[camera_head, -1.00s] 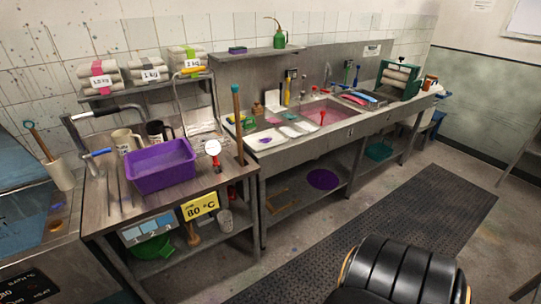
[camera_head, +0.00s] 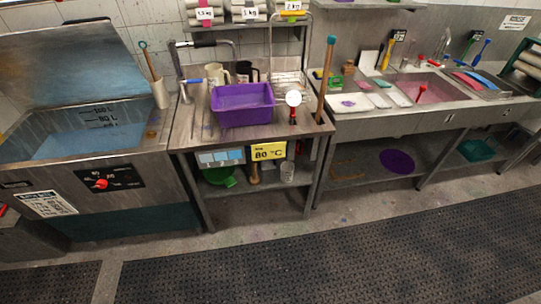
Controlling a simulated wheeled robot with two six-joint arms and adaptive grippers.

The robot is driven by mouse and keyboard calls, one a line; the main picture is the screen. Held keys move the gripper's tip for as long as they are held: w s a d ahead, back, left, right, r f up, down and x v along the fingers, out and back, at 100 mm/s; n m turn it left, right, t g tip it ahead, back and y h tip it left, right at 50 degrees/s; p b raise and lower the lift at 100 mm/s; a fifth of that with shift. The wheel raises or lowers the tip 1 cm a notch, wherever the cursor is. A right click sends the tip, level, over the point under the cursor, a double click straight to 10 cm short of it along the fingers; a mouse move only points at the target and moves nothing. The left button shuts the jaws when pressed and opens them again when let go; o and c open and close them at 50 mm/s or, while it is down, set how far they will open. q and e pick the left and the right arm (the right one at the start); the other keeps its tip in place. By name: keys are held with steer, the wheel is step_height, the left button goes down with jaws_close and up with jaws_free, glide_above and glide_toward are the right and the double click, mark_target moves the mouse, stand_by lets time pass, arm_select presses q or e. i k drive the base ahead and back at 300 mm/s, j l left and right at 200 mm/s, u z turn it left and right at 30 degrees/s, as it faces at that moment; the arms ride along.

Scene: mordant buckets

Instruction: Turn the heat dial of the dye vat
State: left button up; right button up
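The dye vat (camera_head: 150,150) stands at the left, a steel tub with bluish liquid, volume marks on its inner wall and a raised lid behind. Its heat dial (camera_head: 101,184) is a small red knob on a black panel (camera_head: 122,178) on the vat's front face. The panel's markings are too small to read fully. Neither of my grippers is in view, and nothing touches the dial.
A side table with a purple tub (camera_head: 243,104), a round gauge (camera_head: 293,99) and a yellow 80 °C sign (camera_head: 268,151) stands right of the vat. A sink counter (camera_head: 400,122) lies further right. The floor with dark mats (camera_head: 330,260) is clear in front.

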mark_target(100, 184)
steer(key=j, duration=0.6)
steer(key=i+j, duration=0.1)
steer(key=j, duration=0.5)
steer(key=j+u, duration=0.1)
steer(key=j, duration=0.5)
steer(key=i+j, duration=0.1)
steer(key=j, duration=0.5)
steer(key=i+j, duration=0.1)
steer(key=j, duration=0.5)
steer(key=u, duration=0.05)
